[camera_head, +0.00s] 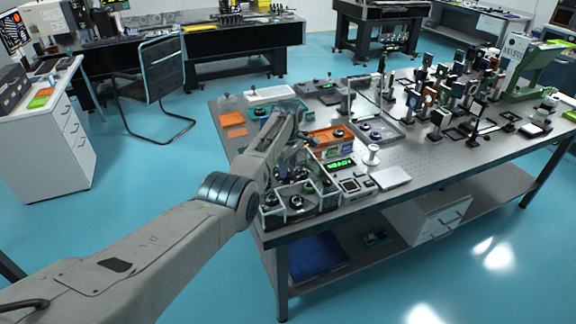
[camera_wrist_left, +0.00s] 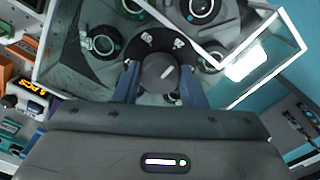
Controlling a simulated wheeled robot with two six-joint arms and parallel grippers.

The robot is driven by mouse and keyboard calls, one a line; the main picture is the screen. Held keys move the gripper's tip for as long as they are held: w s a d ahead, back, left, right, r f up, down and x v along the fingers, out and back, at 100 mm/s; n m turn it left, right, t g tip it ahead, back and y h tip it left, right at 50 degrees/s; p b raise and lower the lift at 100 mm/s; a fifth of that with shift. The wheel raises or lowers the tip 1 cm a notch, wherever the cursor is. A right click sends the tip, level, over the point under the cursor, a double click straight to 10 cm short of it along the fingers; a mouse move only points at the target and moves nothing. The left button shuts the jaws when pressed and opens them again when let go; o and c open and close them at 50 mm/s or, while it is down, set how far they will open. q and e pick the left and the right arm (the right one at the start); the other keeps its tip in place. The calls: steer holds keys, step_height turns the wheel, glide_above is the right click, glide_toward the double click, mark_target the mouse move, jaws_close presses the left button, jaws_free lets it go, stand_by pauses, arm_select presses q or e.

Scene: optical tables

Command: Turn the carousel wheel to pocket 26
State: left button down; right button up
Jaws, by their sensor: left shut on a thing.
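The carousel wheel (camera_head: 297,201) sits in a clear-walled case at the near left corner of the optical table. In the left wrist view it shows as a dark hub with round pockets (camera_wrist_left: 105,41) around it, several holding ring-shaped parts. The grey centre knob (camera_wrist_left: 160,73) lies between the fingers of my left gripper (camera_wrist_left: 161,80), which is shut on it. In the head view my own arm hides the fingertips and part of the wheel. My right gripper is not in view.
A small unit with a lit green display (camera_head: 341,163) stands right of the case. An orange tray (camera_head: 328,137) lies behind it, and a white spool (camera_head: 373,155) stands to the right. Crowded optics posts (camera_head: 440,95) fill the far right. The clear case walls (camera_wrist_left: 290,40) surround the wheel closely.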

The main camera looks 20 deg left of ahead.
arm_select(q)
steer(key=shift+n, duration=0.3)
stand_by(0.4)
steer(key=c, duration=0.9)
jaws_free()
steer(key=shift+a, duration=0.1)
steer(key=shift+r, duration=0.1)
step_height(320, 180, up, 11)
steer(key=b, duration=0.2)
steer(key=shift+f+b, duration=0.2)
steer(key=shift+b, duration=0.15)
